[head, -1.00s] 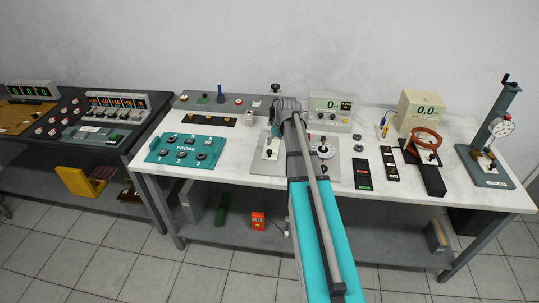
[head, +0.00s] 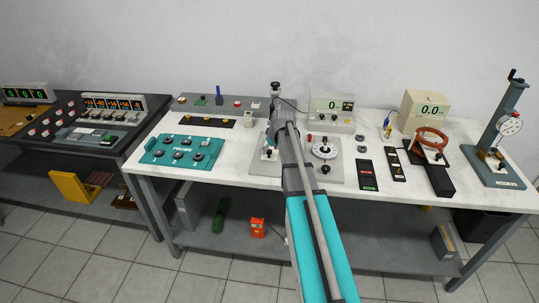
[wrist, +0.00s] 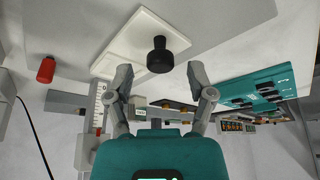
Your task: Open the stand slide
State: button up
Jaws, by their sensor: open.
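My gripper (wrist: 160,72) is open in the wrist view, its two grey fingers spread and empty. A black knob (wrist: 160,56) on a white plate (wrist: 118,40) shows between and beyond the fingertips, apart from them. The plate is on a grey panel (head: 335,172), which my arm partly covers in the head view. A pale column with a ruled scale (wrist: 98,112) shows left of the gripper in the wrist view. At the far right of the bench is a grey stand (head: 497,112) with a dial. No readable label tells which part is the stand slide.
A red knob (wrist: 46,70) is left of the gripper in the wrist view. A teal probe panel (head: 182,152) lies left of my arm. A meter (head: 331,104) stands behind; a copper-coloured ring (head: 431,139) lies right. The bench's front right (head: 415,200) is bare.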

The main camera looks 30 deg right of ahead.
jog(key=shift+w+f+b, duration=0.2)
jog(key=shift+f+b, duration=0.1)
jog(key=shift+f, duration=0.15)
jog(key=shift+a, duration=0.1)
grip_shut()
